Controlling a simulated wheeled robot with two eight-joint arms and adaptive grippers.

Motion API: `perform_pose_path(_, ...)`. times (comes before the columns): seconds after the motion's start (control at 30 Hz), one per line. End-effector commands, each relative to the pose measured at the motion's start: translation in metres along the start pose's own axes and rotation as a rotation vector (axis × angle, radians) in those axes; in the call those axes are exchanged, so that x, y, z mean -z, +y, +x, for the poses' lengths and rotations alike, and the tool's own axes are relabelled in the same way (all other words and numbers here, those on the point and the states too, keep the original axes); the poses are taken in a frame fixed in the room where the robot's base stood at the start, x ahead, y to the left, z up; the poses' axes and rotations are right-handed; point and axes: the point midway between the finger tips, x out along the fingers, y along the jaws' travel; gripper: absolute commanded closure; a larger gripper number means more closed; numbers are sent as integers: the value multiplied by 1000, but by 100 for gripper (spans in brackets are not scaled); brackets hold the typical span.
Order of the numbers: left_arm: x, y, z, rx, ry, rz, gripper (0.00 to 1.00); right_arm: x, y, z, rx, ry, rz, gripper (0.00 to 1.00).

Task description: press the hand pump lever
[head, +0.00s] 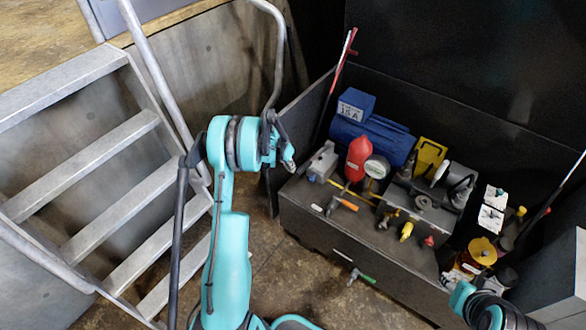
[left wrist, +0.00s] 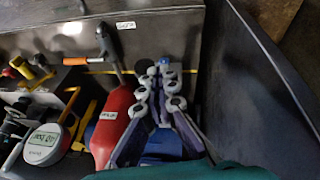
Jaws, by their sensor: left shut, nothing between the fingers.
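I cannot tell for sure which part is the hand pump lever. A long thin rod with a red upper part (head: 347,45) stands at the back left of the dark machine box. A shorter orange-handled lever (head: 348,204) lies on the box top, and it also shows in the left wrist view (left wrist: 101,33). My left gripper (head: 288,160) is left of the box top, apart from the orange handle; its fingers (left wrist: 162,72) are shut and empty beside the red vessel (left wrist: 116,120). My right gripper (head: 448,282) is low at the right, its fingers unclear.
The box (head: 320,235) carries the red vessel (head: 358,157), a pressure gauge (head: 376,167), a blue motor (head: 375,138) and yellow parts. A green-handled valve (head: 366,278) sticks out in front. Metal stairs (head: 110,205) with rails stand at left. Dark panels close off the back.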

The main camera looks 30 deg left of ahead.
Motion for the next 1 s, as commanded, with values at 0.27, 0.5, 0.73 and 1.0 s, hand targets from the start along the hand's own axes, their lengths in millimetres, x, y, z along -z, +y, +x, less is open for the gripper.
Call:
perform_pose_path(0.27,-24,-4,-50,-2,1,-1,100,12,0,-17,0,0,0,60)
perform_pose_path(0.5,-32,-5,-62,-3,2,2,100,14,0,-20,0,0,0,60)
perform_pose_path(0.73,-32,-5,-62,-3,3,2,100,14,0,-20,0,0,0,60)
perform_pose_path(1.0,-32,-5,-62,-3,3,1,100,14,0,-20,0,0,0,60)
